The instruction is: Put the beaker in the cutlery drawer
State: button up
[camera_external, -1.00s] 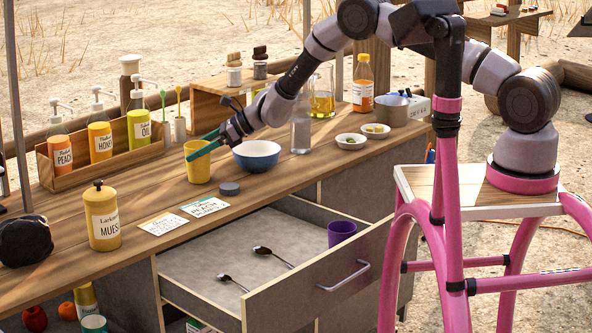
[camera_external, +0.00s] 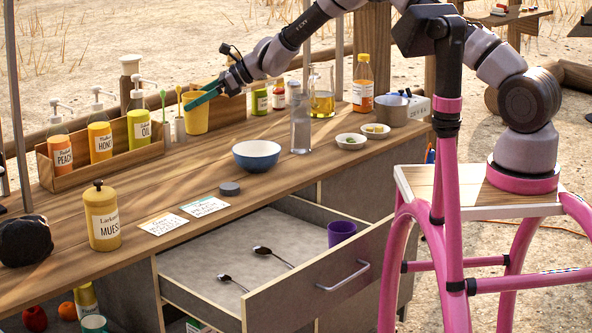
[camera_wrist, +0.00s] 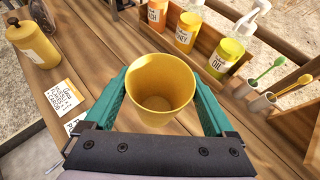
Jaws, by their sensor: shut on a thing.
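The yellow beaker (camera_external: 196,117) is upright between the teal fingers of my gripper (camera_external: 201,99), lifted above the counter. In the wrist view I look down into the empty beaker (camera_wrist: 160,84), with one finger of my gripper (camera_wrist: 161,92) pressed on each side. The cutlery drawer (camera_external: 300,283) is pulled open below the counter, to the lower right of my gripper. Two spoons (camera_external: 272,256) lie on its floor, and a purple cup (camera_external: 341,232) stands in its right part.
A bottle rack (camera_external: 105,159) stands behind.

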jog(key=s+d+r+n+g, duration=0.1)
jog(key=s+d+n+g, duration=0.1)
jog(key=s+d, duration=0.8)
jog(key=s+d+n+g, duration=0.1)
jog(key=s+d, duration=0.5)
jog(key=s, duration=0.8)
jog(key=shift+s+f, duration=0.2)
jog(key=shift+f, duration=14.95)
jog(key=shift+f, duration=0.15)
jog(key=o, duration=1)
jog(key=shift+o, duration=0.2)
